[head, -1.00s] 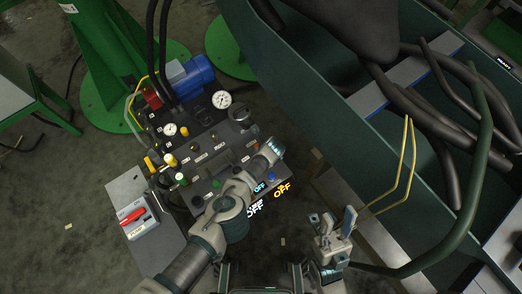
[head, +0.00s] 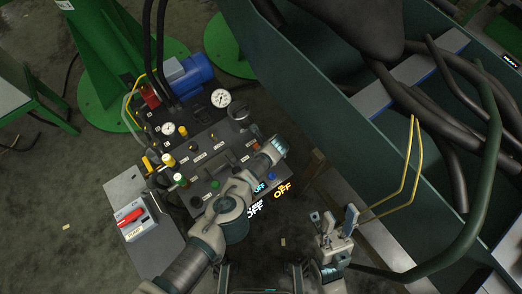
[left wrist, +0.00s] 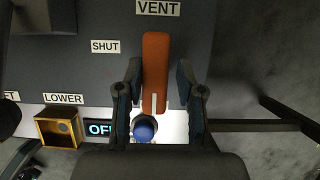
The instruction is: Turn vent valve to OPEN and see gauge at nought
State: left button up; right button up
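The vent valve's orange lever (left wrist: 155,72) stands upright in the left wrist view, below the VENT label (left wrist: 158,8) and right of the SHUT label (left wrist: 105,46). No OPEN label shows there. My left gripper (left wrist: 158,88) is open, one finger on each side of the lever, with gaps visible. In the head view my left arm covers the panel's right part, and its fingers are hard to make out. My right gripper (head: 337,222) is open and empty, right of the panel.
A blue knob (left wrist: 143,128) lies just below the lever, beside a lit OFF display (left wrist: 100,129). A green trough wall (head: 320,100) and yellow bent rods (head: 412,165) stand to the right.

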pick_arm(q)
jog(key=shift+o, duration=0.8)
jog(key=shift+w+d+r, duration=0.1)
jog(key=shift+d, duration=0.05)
jog(key=shift+a, duration=0.2)
